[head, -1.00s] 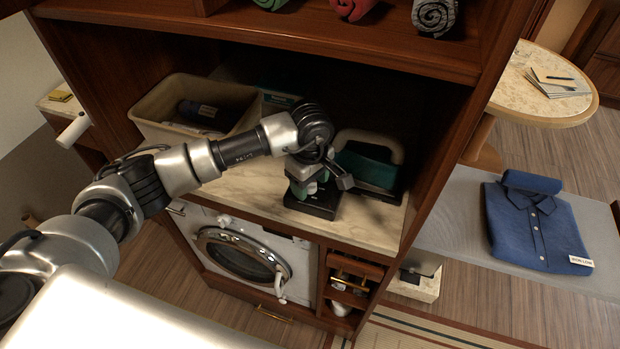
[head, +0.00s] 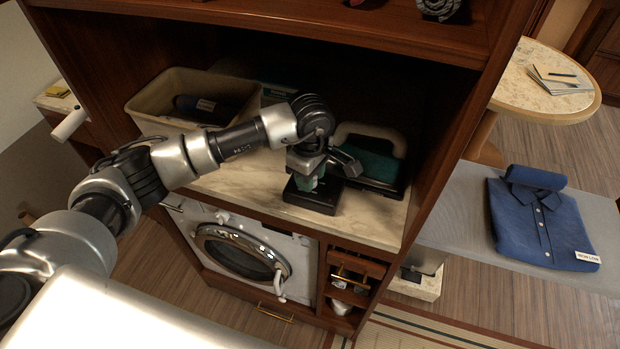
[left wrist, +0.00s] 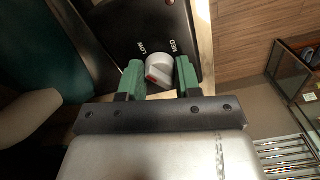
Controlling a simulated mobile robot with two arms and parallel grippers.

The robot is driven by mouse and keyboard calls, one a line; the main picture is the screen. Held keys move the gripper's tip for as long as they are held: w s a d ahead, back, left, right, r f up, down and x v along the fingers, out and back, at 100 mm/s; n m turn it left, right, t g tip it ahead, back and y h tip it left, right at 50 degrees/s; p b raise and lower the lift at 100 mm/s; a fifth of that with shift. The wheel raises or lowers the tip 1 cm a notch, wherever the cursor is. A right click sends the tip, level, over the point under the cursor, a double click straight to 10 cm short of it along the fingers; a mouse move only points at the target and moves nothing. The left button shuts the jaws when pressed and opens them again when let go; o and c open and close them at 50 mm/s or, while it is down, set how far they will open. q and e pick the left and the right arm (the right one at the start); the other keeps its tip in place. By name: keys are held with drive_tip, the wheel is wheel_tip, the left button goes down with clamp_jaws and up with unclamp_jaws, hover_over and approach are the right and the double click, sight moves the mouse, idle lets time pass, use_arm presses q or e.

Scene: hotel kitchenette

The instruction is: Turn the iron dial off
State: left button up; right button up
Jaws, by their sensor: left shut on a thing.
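The iron (head: 372,166) has a teal body and a beige handle, and stands at the back right of the shelf niche. In front of it is a black base (head: 312,200). My left gripper (head: 312,178) points down over the base. Its green pads are on both sides of the dial, shut on it. In the head view the gripper hides the dial. My right gripper is not in view.
A beige bin (head: 150,108) with a dark item stands left on the marble-look shelf (head: 240,193). An upper wooden shelf (head: 250,30) hangs above my arm. A washer (head: 240,250) is below. A folded blue shirt (head: 545,230) lies on a grey surface at right.

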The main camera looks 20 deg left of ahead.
use_arm(q)
drive_tip(key=n+b, duration=0.5)
drive_tip(key=n, duration=0.1)
drive_tip(key=shift+f, duration=0.2)
drive_tip(key=n+b, duration=0.3)
drive_tip(key=n, duration=0.1)
drive_tip(key=shift+r, duration=0.15)
drive_tip(key=shift+n+b, duration=0.45)
drive_tip(key=shift+n, duration=0.35)
drive_tip(key=shift+r, duration=0.1)
drive_tip(key=o, duration=0.9)
wheel_tip(320, 180, up, 11)
drive_tip(key=shift+f+b, duration=0.1)
drive_tip(key=shift+b, duration=1)
drive_tip(key=shift+f, duration=0.1)
